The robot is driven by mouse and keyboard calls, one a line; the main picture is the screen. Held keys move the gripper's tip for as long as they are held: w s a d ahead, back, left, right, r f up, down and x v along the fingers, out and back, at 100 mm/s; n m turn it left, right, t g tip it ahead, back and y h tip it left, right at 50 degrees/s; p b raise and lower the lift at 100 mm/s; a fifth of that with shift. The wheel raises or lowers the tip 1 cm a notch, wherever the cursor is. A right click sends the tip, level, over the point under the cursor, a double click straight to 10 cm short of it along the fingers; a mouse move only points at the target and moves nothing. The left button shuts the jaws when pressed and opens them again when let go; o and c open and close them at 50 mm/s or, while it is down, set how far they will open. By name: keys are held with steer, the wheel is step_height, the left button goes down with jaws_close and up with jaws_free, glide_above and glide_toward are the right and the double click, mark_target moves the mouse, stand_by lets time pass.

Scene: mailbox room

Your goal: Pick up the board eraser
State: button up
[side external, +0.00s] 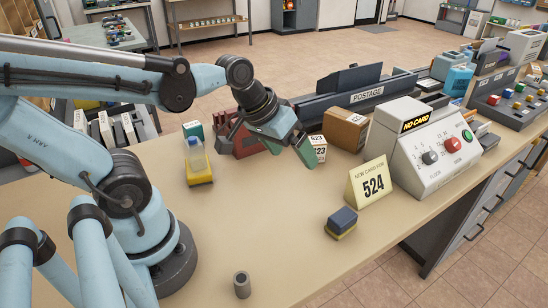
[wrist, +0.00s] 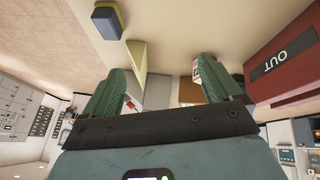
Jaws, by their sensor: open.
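The board eraser (side external: 342,221) is a small block with a dark blue top and a yellow lower layer. It lies on the tan counter (side external: 270,235), in front of the yellow 524 card sign. It also shows in the wrist view (wrist: 107,21) at the upper left, beyond the left finger and outside the jaws. My gripper (side external: 275,143) is open and empty, above the counter, to the left of and farther back than the eraser. Its two green fingers show spread apart in the wrist view (wrist: 165,66).
The 524 card sign (side external: 369,183) stands close behind the eraser, with the card machine (side external: 425,150) to its right. A grey cylinder (side external: 242,285) stands at the front.

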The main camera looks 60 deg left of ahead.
step_height(320, 180, down, 2)
steer(key=w+n+g+h, duration=0.2)
steer(key=w+n+h, duration=0.15)
steer(key=n, duration=0.35)
steer(key=n+g+h, duration=0.2)
steer(key=n+h, duration=0.7)
glide_toward(343, 215)
steer(key=shift+s+d+f, duration=0.3)
steer(key=shift+d+f, duration=0.25)
steer(key=shift+d, duration=0.15)
steer(key=shift+w+x, duration=0.2)
steer(key=shift+x, duration=1.2)
steer(key=shift+w+x, duration=0.2)
steer(key=shift+x, duration=1.15)
steer(key=shift+r, duration=0.15)
steer(key=c, duration=1.1)
steer(key=shift+c, duration=0.2)
steer(key=shift+r, duration=0.1)
